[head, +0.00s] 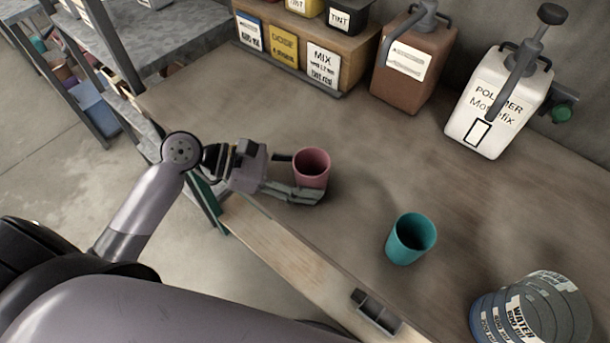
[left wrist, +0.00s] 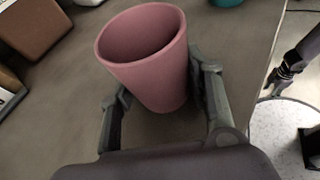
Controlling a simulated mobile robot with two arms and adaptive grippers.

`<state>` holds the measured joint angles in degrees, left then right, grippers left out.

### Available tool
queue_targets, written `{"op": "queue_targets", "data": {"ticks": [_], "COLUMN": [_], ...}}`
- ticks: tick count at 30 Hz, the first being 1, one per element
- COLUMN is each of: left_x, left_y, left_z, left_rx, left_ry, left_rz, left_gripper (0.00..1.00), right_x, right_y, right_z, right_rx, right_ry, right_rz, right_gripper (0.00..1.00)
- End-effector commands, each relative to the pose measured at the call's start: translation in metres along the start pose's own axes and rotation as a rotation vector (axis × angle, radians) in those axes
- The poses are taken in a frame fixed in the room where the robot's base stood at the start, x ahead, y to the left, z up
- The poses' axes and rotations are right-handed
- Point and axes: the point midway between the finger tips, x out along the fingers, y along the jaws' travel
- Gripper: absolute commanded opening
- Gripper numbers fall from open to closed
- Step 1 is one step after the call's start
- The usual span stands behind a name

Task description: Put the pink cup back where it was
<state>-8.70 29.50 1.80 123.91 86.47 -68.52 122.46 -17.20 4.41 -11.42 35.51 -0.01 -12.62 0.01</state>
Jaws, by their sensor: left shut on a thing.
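The pink cup (head: 312,168) is upright at the left part of the workbench, near its front edge. My left gripper (head: 293,178) reaches in from the left and is shut on it. In the left wrist view the cup (left wrist: 150,62) sits between the two fingers (left wrist: 160,105), one on each side, with its open rim up. The cup's base is at or very close to the bench top; I cannot tell whether it touches.
A teal cup (head: 410,239) stands to the right on the workbench (head: 350,130). A white polymer jug (head: 498,105) and a brown jug (head: 414,62) stand at the back, beside a rack of labelled containers (head: 290,50). Round water-labelled discs (head: 530,310) lie front right. The bench middle is clear.

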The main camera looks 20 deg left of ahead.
Motion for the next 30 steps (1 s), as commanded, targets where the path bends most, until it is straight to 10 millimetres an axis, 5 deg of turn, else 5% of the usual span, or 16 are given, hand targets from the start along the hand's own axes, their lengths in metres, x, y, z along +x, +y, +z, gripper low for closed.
{"op": "queue_targets", "data": {"ticks": [1,6,7,15,30], "left_x": [0.0041,0.0042,0.0042,0.0041,0.002], "left_y": [-0.0059,-0.0059,-0.0059,-0.0059,-0.0047], "left_z": [-0.0165,-0.017,-0.0171,-0.0176,-0.0177], "left_rx": [-0.012,-0.011,-0.011,-0.01,-0.008], "left_ry": [0.033,0.033,0.033,0.035,0.037], "left_rz": [-0.019,-0.019,-0.019,-0.019,-0.016], "left_gripper": [0.09,0.09,0.47,0.65,0.69], "right_x": [0.0021,0.0026,0.0027,0.0029,0.0025], "right_y": [-0.0001,-0.0001,0.0,0.0002,0.0049], "right_z": [0.0004,0.0006,0.0006,0.0007,0.0013], "right_rx": [0.0,0.0,0.0,-0.001,-0.004], "right_ry": [0.0,0.0,0.0,0.0,-0.001], "right_rz": [0.0,0.0,0.0,0.0,0.006], "right_gripper": [0.4,0.4,0.4,0.4,0.4]}}
